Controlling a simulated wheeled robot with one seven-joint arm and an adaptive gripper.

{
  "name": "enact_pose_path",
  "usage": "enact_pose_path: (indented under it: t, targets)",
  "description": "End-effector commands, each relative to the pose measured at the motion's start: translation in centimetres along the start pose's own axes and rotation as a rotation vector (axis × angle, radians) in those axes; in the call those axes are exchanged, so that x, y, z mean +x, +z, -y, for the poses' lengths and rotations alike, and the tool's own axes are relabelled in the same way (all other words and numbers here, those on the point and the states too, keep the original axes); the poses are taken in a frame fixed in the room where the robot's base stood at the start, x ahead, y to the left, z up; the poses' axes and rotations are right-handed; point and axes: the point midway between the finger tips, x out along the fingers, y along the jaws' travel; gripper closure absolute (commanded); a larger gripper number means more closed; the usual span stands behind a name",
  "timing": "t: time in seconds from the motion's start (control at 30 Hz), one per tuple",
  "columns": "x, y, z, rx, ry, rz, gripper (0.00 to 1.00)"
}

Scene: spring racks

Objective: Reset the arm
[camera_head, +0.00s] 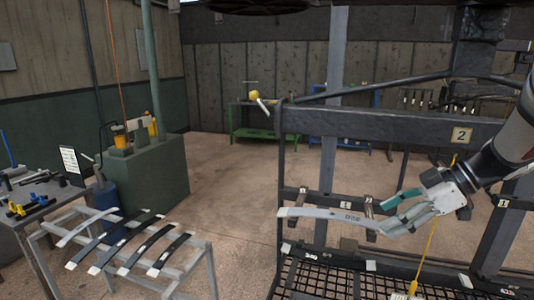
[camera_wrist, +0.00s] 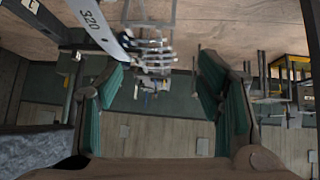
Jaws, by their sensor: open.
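My gripper (camera_head: 396,212) is at the right in the head view, in front of the black rack (camera_head: 385,128). In the wrist view its two green-padded fingers (camera_wrist: 160,85) are spread wide with nothing between them. A pale grey leaf spring (camera_head: 325,213) lies across the rack at the gripper's left. Its right end reaches the fingers in the head view; whether they touch I cannot tell. In the wrist view a spring marked 320 (camera_wrist: 92,22) runs past the left finger, at the upper left.
A grey metal stand (camera_head: 205,262) at the lower left holds several leaf springs (camera_head: 133,248). A tool table (camera_head: 35,195) and a green machine (camera_head: 150,175) stand behind it. The rack has posts, bars and a mesh shelf (camera_head: 335,280) near my arm. Open floor (camera_head: 235,185) lies between.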

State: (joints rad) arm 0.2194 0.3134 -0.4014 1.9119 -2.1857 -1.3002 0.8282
Motion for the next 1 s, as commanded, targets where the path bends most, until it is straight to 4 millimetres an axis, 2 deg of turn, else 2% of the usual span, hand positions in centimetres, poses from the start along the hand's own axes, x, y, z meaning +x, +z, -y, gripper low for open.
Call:
enact_pose_path:
  t: [0.27, 0.47, 0.57, 0.7, 0.77, 0.87, 0.97, 1.0]
  targets:
    - [-0.4, -3.4, -3.8, -0.055, 0.219, -0.035, 0.39]
    - [-2.0, -6.8, -7.4, -0.075, 0.46, -0.062, 0.39]
    - [-3.6, -8.8, -9.2, -0.065, 0.612, -0.073, 0.39]
    - [-7.3, -11.0, -10.8, 0.013, 0.873, -0.074, 0.39]
    - [-8.9, -11.3, -10.8, 0.077, 0.974, -0.063, 0.39]
    - [-10.8, -10.6, -9.4, 0.213, 1.099, -0.029, 0.39]
    - [-11.5, -9.1, -6.7, 0.374, 1.163, 0.019, 0.39]
    - [-11.3, -8.3, -5.3, 0.442, 1.169, 0.042, 0.39]
